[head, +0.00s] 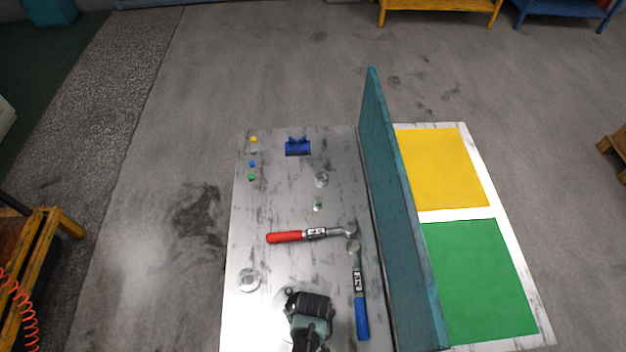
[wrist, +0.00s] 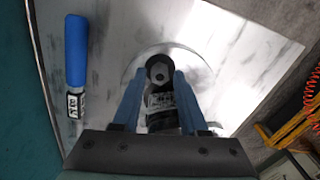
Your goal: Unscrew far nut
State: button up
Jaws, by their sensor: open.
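In the head view my gripper (head: 309,303) is over the near part of the table and hides most of that spot. A small dark round piece (head: 289,291) shows at its left edge. I cannot tell whether the nut is the far one, or whether the fingers touch it.
A blue-handled wrench (head: 361,310) lies just right of my gripper and a red-handled one (head: 290,237) beyond it. A teal upright panel (head: 398,210) bounds the right. A round metal part (head: 249,280) lies left. A blue holder (head: 298,147) stands at the back.

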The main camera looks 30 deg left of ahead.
jog(key=shift+m, duration=0.7)
grip_shut()
jog(key=n, duration=0.5)
jog(key=shift+r, duration=0.1)
jog(key=shift+n, duration=0.4)
jog(key=n+p, duration=0.1)
jog(key=n, duration=0.3)
jog(key=shift+n, duration=0.3)
